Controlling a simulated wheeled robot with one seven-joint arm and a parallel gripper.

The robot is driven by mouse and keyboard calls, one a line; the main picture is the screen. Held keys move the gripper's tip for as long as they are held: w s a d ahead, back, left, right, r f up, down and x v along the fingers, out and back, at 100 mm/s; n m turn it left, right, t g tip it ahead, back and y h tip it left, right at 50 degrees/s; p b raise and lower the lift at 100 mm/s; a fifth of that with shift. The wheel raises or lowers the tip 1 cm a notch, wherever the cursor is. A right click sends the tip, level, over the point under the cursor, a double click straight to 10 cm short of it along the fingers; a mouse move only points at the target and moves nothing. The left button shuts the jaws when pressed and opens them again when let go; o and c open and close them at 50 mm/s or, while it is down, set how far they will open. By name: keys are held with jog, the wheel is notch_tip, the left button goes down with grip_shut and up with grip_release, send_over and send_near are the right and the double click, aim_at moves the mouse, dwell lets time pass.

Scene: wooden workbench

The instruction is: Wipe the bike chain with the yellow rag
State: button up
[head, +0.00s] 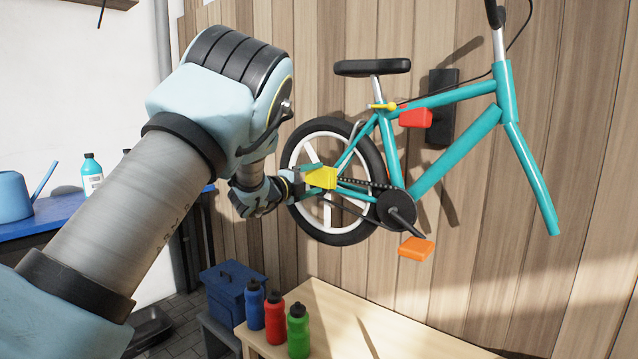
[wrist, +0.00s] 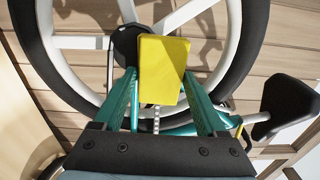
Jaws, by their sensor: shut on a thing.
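The yellow rag (head: 321,178) is a small block-like piece, held between the fingers of my gripper (head: 300,181). In the wrist view the rag (wrist: 162,70) sits between the two teal fingers of my gripper (wrist: 162,90). The bike chain (head: 362,184) runs from the rear wheel (head: 336,230) to the dark chainring (head: 397,208). The rag is at the chain's rear end, over the wheel's hub area. A short stretch of chain (wrist: 156,120) shows below the rag in the wrist view. I cannot tell whether rag and chain touch.
The teal bike frame (head: 450,160) hangs before a wooden wall, with no front wheel. An orange pedal (head: 416,249) sticks out low. Blue, red and green bottles (head: 298,331) stand on the bench (head: 345,325) below. A blue toolbox (head: 232,290) stands to their left.

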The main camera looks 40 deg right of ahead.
aim_at(326, 180)
jog(key=shift+b, duration=0.4)
jog(key=shift+s+d+f+b, duration=0.15)
jog(key=shift+s+b, duration=0.3)
jog(key=shift+s, duration=0.35)
jog(key=shift+s+d+r+b, duration=0.15)
jog(key=shift+s+b, duration=0.3)
jog(key=shift+s, duration=0.3)
jog(key=shift+s+d+b, duration=0.2)
jog(key=shift+s+b, duration=0.15)
jog(key=shift+s, duration=0.3)
jog(key=shift+s+d+b, duration=0.25)
jog(key=shift+s+b, duration=0.05)
jog(key=shift+s, duration=0.3)
jog(key=shift+s+d+b, duration=0.2)
jog(key=shift+s+b, duration=0.15)
jog(key=shift+s, duration=0.3)
jog(key=shift+s+d+f+b, duration=0.1)
jog(key=shift+s+d+b, duration=0.15)
jog(key=shift+s+b, duration=0.5)
jog(key=shift+s+d+r+b, duration=0.1)
jog(key=shift+s+d+b, duration=0.25)
jog(key=shift+s, duration=0.75)
jog(key=shift+s+d+f+b, duration=0.1)
jog(key=shift+s+d+b, duration=0.05)
jog(key=shift+s+b, duration=0.65)
jog(key=shift+s+d, duration=0.2)
jog(key=shift+s, duration=0.6)
